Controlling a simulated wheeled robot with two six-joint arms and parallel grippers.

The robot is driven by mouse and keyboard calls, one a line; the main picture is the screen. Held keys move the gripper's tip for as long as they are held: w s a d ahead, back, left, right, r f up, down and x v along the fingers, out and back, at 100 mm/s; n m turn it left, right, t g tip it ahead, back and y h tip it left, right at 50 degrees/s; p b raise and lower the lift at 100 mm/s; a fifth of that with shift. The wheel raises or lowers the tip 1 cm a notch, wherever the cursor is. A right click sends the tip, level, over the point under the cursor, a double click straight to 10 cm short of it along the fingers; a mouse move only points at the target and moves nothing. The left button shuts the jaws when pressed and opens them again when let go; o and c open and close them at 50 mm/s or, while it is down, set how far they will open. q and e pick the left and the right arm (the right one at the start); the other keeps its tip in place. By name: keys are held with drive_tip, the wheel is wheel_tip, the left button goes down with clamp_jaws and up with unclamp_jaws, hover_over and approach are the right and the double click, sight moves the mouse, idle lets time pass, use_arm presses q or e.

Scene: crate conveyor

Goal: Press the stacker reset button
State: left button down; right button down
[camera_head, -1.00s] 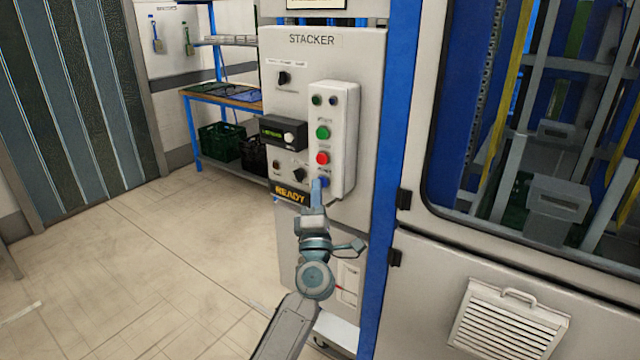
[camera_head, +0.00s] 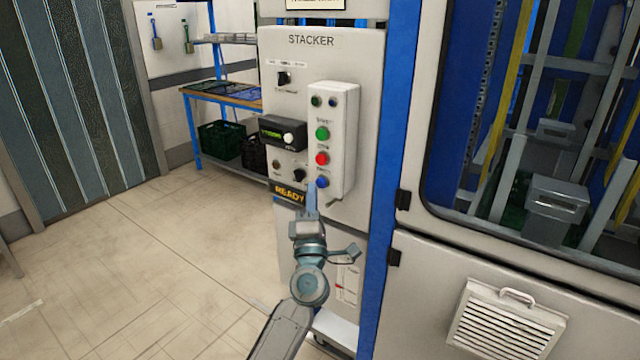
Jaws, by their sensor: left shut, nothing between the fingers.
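The stacker panel (camera_head: 350,60) stands upright in the middle, with "STACKER" written at its top. A raised button box (camera_head: 343,130) on it carries a green button (camera_head: 322,133), a red button (camera_head: 322,158) and a blue button (camera_head: 322,181) below. Their labels are too small to read. My left gripper (camera_head: 311,187) is shut and empty, its fingers pointing up just below and left of the blue button. The blue button shows clear of the fingertips; I cannot tell the depth between them. My right gripper is not in view.
A READY display (camera_head: 289,194) sits just left of my fingers. A black knob (camera_head: 299,174) and a small display unit (camera_head: 284,133) are above it. A blue machine frame post (camera_head: 390,180) stands at the right. The floor at left is clear.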

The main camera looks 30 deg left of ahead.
use_arm(q)
drive_tip(key=shift+s+a+p, duration=0.2)
drive_tip(key=shift+s+p, duration=0.65)
drive_tip(key=shift+s, duration=1.65)
drive_tip(key=shift+w+f, duration=0.1)
